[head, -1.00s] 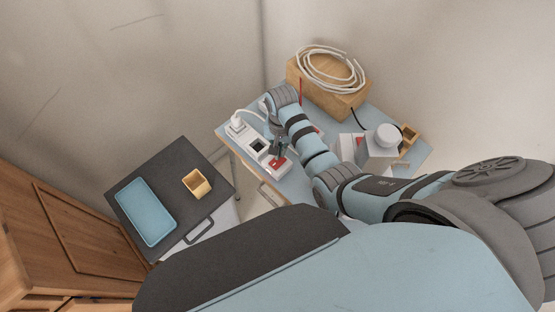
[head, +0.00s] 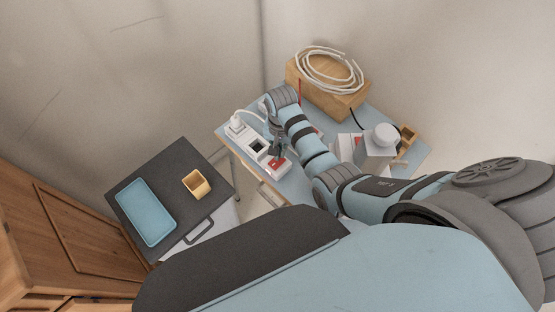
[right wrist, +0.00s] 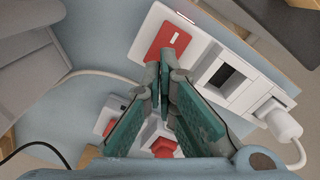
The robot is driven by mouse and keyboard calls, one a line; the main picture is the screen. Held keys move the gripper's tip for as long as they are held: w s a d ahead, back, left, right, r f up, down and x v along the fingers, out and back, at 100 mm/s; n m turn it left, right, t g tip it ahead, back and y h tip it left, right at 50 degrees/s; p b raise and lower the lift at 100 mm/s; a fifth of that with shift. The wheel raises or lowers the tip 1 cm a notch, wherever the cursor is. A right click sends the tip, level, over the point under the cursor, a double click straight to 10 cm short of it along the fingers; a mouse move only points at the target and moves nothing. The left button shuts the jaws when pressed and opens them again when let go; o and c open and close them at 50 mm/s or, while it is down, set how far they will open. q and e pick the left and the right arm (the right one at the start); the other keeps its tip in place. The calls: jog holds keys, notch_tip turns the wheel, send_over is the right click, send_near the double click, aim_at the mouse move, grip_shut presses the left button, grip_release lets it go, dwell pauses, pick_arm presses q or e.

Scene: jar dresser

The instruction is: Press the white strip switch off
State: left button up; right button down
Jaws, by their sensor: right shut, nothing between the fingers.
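The white strip (head: 246,138) lies on the blue tabletop, with a red switch (head: 283,165) at its near end. In the right wrist view, the white strip (right wrist: 204,62) shows the red switch (right wrist: 176,38) with a white mark, a dark socket and a plug. My right gripper (head: 275,158) is shut and empty over the switch end. In the right wrist view its fingertips (right wrist: 163,60) overlap the switch's lower edge; I cannot tell if they touch it. Whether the switch is pressed is unclear. My left gripper is not in view.
A second red switch (right wrist: 163,147) shows between my fingers, partly hidden. A wooden box (head: 330,97) with a coiled white cable (head: 328,72) stands behind my arm. A grey object with a round top (head: 380,145) stands right.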

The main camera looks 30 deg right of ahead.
jog(key=shift+f+b, duration=0.7)
jog(key=shift+f, duration=0.45)
dwell(0.6)
notch_tip(320, 180, up, 3)
jog(key=p, duration=0.3)
jog(key=shift+p, duration=0.4)
jog(key=shift+w+r+b, duration=0.1)
jog(key=shift+r+b, duration=0.2)
jog(key=shift+b, duration=0.05)
jog(key=shift+r, duration=1.7)
